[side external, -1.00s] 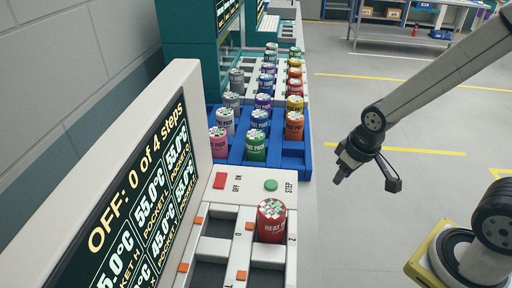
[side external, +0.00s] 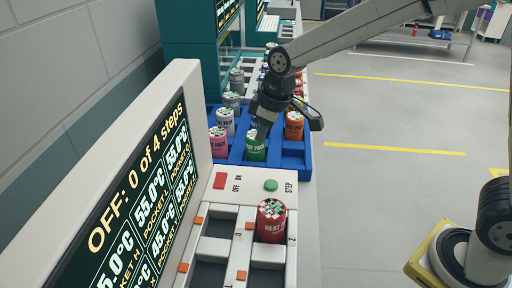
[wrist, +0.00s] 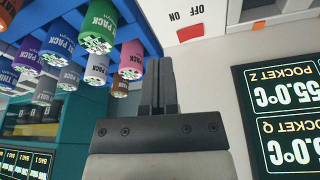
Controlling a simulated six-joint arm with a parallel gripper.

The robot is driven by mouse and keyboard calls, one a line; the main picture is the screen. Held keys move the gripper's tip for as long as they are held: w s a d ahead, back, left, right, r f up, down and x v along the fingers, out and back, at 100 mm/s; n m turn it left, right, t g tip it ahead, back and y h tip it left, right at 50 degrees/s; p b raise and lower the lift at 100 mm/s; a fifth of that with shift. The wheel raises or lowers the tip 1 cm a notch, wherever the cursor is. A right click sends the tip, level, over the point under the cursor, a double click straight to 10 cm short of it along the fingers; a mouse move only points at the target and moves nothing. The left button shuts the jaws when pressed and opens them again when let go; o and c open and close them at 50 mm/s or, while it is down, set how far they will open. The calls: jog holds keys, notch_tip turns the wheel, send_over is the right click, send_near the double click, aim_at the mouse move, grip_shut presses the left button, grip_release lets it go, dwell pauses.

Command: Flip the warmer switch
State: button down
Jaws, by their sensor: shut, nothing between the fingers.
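The warmer (side external: 250,212) is a pale panel with a red switch (side external: 219,180) beside the labels ON and OFF. The switch also shows at the top of the wrist view (wrist: 190,31). A round green STEP button (side external: 270,185) sits to its right. The dark screen (side external: 140,190) reads "OFF: 0 of 4 steps". My gripper (side external: 262,132) is shut and empty, above the blue rack behind the panel and apart from the switch. In the wrist view its fingers (wrist: 158,68) are together, with the switch ahead and slightly right of the tips.
A red heat pack (side external: 271,222) stands in a warmer pocket. The blue rack (side external: 293,160) holds several coloured heat packs, some hidden behind my gripper. Teal machines (side external: 190,55) stand farther back.

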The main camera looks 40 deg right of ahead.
jog(key=w+a+r+n, duration=0.2)
jog(key=w+a+r, duration=0.1)
jog(key=a, duration=0.2)
jog(key=shift+w+a+n+y, duration=0.25)
jog(key=shift+a+n+y, duration=0.05)
jog(key=shift+a, duration=0.1)
send_near(221, 173)
jog(key=x, duration=0.5)
jog(key=shift+w+a+f, duration=0.15)
jog(key=shift+w+a, duration=0.05)
jog(key=shift+a, duration=0.15)
jog(key=shift+d+f, duration=0.1)
jog(key=shift+f, duration=0.75)
jog(key=shift+w+f, duration=0.15)
jog(key=shift+f, duration=0.15)
